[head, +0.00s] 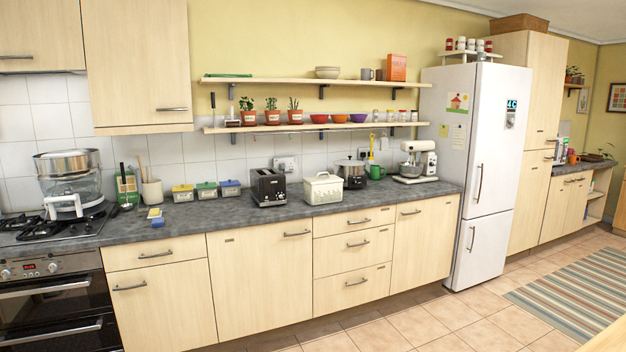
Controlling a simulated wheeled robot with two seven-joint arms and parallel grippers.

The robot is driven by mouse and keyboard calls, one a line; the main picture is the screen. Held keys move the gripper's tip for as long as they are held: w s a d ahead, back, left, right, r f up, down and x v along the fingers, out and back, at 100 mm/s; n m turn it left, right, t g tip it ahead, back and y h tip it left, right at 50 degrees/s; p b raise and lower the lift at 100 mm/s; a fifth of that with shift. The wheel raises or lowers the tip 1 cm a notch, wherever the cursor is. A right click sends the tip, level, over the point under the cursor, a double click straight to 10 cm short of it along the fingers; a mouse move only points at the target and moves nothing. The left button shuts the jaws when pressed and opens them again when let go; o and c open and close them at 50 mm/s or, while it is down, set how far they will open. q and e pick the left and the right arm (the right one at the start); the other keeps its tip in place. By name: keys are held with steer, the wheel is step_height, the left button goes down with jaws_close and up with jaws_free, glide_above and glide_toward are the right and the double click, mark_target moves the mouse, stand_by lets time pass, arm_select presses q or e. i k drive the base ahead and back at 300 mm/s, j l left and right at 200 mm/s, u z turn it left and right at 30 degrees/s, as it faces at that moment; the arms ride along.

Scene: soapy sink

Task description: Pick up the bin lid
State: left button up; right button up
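A cream-white bin (322,191) stands on the grey worktop, between the black toaster and a lidded pot. Its pale lid (323,178) appears to be seated on top, with a small knob or handle at its middle. No other bin shows in the head view. Neither of my grippers is in view, so nothing is seen near the lid.
A black toaster (268,187) is close on the bin's left, and a pot (351,172) is close behind on its right. A stand mixer (416,161) is further right. Shelves hang above. The tiled floor (425,322) before the cabinets is clear.

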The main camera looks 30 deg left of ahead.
mark_target(317, 180)
steer(key=i+j+u, duration=0.1)
steer(key=i+j, duration=0.3)
steer(key=j, duration=0.25)
steer(key=i+j+u, duration=0.1)
steer(key=i+j, duration=0.35)
steer(key=j, duration=0.2)
steer(key=i+j+u, duration=0.1)
steer(key=i+j, duration=0.35)
steer(key=j, duration=0.1)
